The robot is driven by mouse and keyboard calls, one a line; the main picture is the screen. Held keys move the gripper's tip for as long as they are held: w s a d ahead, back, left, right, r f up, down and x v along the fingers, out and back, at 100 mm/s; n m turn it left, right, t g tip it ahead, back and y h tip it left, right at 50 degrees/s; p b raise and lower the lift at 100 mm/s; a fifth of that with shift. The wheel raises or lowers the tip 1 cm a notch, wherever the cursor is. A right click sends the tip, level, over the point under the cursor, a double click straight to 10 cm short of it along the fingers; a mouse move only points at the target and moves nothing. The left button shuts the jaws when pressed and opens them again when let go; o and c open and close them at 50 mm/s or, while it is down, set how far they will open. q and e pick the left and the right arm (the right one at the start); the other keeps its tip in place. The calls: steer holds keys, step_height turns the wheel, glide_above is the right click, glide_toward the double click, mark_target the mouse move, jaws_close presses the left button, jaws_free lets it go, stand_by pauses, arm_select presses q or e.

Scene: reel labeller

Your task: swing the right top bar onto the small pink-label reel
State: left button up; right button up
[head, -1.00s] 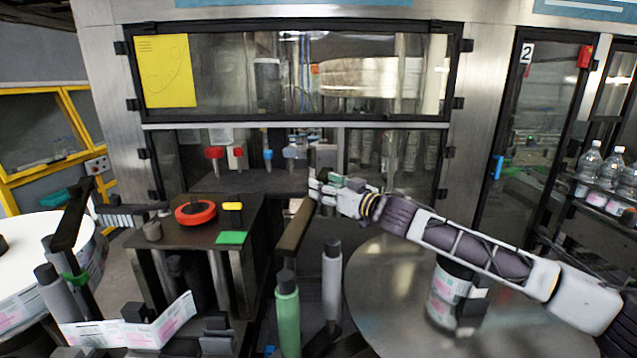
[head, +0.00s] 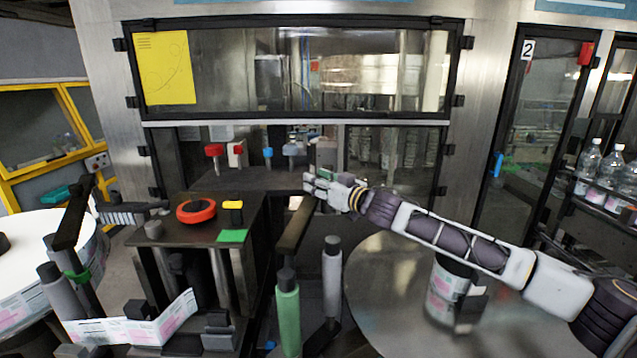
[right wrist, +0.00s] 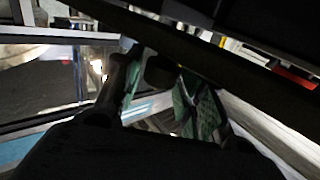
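The right top bar (head: 296,225) is a brown-black bar right of the machine table, running from near the green roller toward the back. My right gripper (head: 318,187) is at its far end, close beside it; the head view does not settle whether they touch. In the right wrist view the fingers (right wrist: 163,98) stand apart with green pads, and a dark bar crosses above them with a dark knob near the gap. The small pink-label reel (head: 440,305) is upright on the round steel plate (head: 385,270), below my right forearm. My left gripper is not in view.
A green roller (head: 288,315) and a grey roller (head: 332,275) stand near the bar. The machine table (head: 185,232) carries a red ring (head: 196,210). A large white reel (head: 25,250) is at left, and bottles (head: 610,165) stand on a shelf at right.

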jaws_close()
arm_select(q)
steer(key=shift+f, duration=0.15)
arm_select(e)
steer(key=shift+d+f, duration=0.1)
